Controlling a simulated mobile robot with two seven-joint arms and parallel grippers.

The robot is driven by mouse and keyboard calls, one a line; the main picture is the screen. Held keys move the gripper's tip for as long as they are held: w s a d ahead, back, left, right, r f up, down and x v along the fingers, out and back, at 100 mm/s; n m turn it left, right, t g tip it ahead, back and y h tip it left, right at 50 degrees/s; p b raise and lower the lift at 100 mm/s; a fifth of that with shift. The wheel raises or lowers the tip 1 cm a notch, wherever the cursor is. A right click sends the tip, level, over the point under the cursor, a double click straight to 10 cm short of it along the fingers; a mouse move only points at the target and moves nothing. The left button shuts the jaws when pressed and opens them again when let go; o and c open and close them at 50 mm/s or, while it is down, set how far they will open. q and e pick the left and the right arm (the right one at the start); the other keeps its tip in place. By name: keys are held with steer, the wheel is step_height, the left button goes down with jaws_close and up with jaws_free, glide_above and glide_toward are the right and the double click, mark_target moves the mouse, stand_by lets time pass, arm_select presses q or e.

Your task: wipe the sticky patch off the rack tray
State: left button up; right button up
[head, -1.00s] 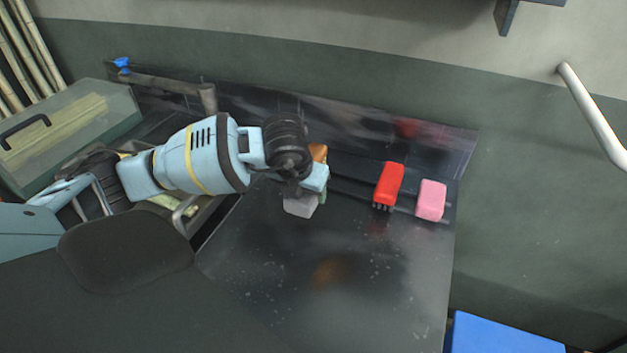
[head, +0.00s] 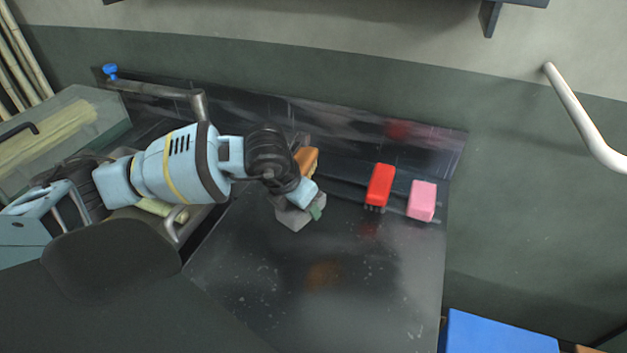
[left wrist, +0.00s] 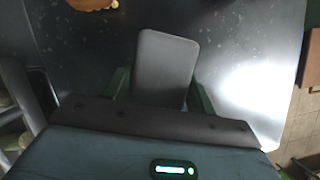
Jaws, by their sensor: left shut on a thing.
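My left gripper (head: 300,208) is shut on a grey block (head: 292,219) with rounded corners, low over the back left part of a dark, glossy tray (head: 395,290). The block (left wrist: 165,68) also shows in the left wrist view, between the green fingers. I cannot tell whether it touches the tray. A brownish, blurry patch (head: 322,273) lies on the tray, in front of the block and a little to its right. My right gripper is not in view.
A red brush (head: 380,184) and a pink block (head: 422,201) are at the tray's back right. An orange-brown thing (head: 306,160) is partly hidden behind my gripper. A blue box top (head: 500,332) is at lower right.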

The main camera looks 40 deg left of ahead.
mark_target(307, 223)
arm_select(q)
steer(key=d+m, duration=0.1)
steer(key=m, duration=0.1)
steer(key=s+d+m+h, duration=0.1)
steer(key=m+h, duration=0.1)
steer(key=m, duration=0.1)
steer(key=shift+s+d+m+g, duration=0.3)
steer(key=shift+d+g, duration=0.1)
steer(key=m, duration=0.2)
steer(key=s+d+m+g+h, duration=0.1)
steer(key=m, duration=0.1)
steer(key=shift+d, duration=0.3)
steer(key=m, duration=0.2)
steer(key=s+d+m+g+h, duration=0.1)
steer(key=shift+s+d+r+m, duration=0.1)
steer(key=shift+s+d+m, duration=0.1)
steer(key=shift+m, duration=0.2)
steer(key=s+d+r+m+g+y, duration=0.3)
steer(key=s+m+g, duration=0.3)
steer(key=m, duration=1.5)
steer(key=shift+s+d+m+y, duration=0.3)
steer(key=shift+s+d+y, duration=0.4)
steer(key=shift+s, duration=0.15)
steer(key=shift+s+r, duration=0.1)
